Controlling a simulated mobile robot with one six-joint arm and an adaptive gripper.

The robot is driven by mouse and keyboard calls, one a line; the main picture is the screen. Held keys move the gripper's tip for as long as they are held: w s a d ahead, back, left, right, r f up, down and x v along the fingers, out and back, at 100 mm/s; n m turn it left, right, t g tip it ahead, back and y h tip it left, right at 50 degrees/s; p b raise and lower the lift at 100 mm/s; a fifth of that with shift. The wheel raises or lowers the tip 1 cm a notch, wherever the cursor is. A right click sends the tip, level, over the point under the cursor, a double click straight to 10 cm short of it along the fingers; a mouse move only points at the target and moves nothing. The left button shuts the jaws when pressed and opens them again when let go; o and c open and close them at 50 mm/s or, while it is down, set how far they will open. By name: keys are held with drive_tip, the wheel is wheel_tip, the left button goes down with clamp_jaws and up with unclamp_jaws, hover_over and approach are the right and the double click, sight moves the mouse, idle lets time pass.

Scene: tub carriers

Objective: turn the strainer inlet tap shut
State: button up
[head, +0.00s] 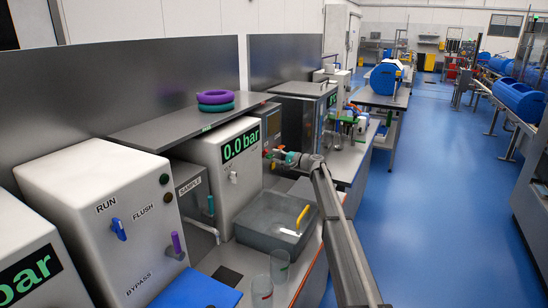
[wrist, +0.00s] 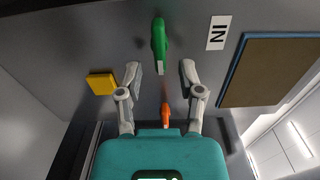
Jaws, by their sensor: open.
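A green lever (wrist: 159,42) with a pale end is in the wrist view, on a grey panel beside a white label (wrist: 218,33) that reads IN, seen inverted. It looks like the inlet tap. My gripper (wrist: 160,70) is open, one finger on each side just below the lever's pale end. I see no contact. An orange-red piece (wrist: 166,115) shows between the fingers, nearer my teal gripper body. In the head view my gripper (head: 270,155) is at the far end of my arm, in front of the bench units; the green lever cannot be made out there.
In the wrist view a yellow square (wrist: 102,84) lies left of the fingers and a brown blue-edged panel (wrist: 270,70) right. In the head view a grey tub (head: 262,232) with a yellow handle and two clear beakers (head: 279,266) stand below my arm. The blue aisle floor (head: 420,200) is clear.

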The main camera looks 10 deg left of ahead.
drive_tip(key=v, duration=1)
drive_tip(key=shift+d, duration=0.25)
drive_tip(key=shift+s+r, duration=0.1)
drive_tip(key=shift+s, duration=0.05)
